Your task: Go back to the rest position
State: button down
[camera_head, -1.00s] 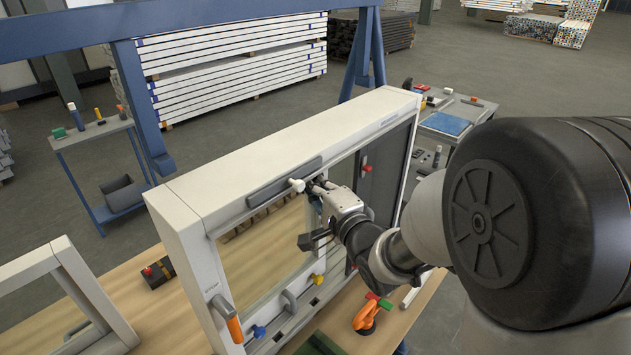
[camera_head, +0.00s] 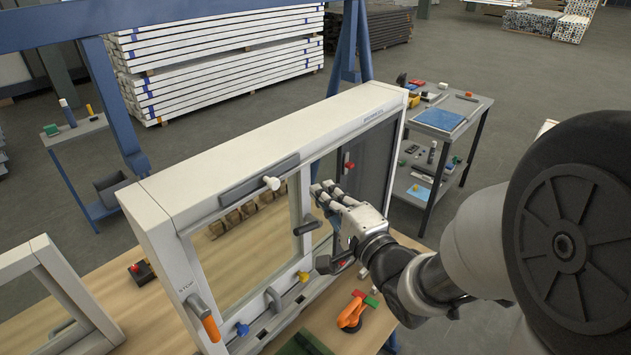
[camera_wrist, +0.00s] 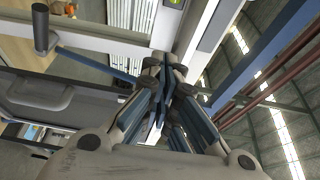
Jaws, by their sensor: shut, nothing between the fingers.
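My gripper (camera_head: 325,190) is in front of the upright white container frame (camera_head: 270,130), near the middle post between its two openings. Its fingers are together with nothing seen between them. In the wrist view my gripper (camera_wrist: 160,100) also shows its fingers closed together. A dark handle (camera_head: 307,226) on the middle post is just left of and below the fingertips. I cannot tell the exact gap between the fingers and the frame.
An orange tool (camera_head: 352,312) lies on the wooden table. A cart (camera_head: 440,125) stands behind right.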

jog(key=s+d+f+n+g+h+b, duration=0.35)
jog(key=s+d+n+g+h, duration=0.2)
jog(key=s+d+h, duration=0.55)
jog(key=s+d+f+n+g+y, duration=0.1)
jog(key=s+f+n+g, duration=0.1)
jog(key=s, duration=0.6)
jog(key=s+d+f+n+g+y+b, duration=0.1)
jog(key=s+f+n+g, duration=0.1)
jog(key=s, duration=0.7)
jog(key=shift+f+n+g, duration=0.25)
jog(key=shift+n+g, duration=0.5)
jog(key=shift+n, duration=0.5)
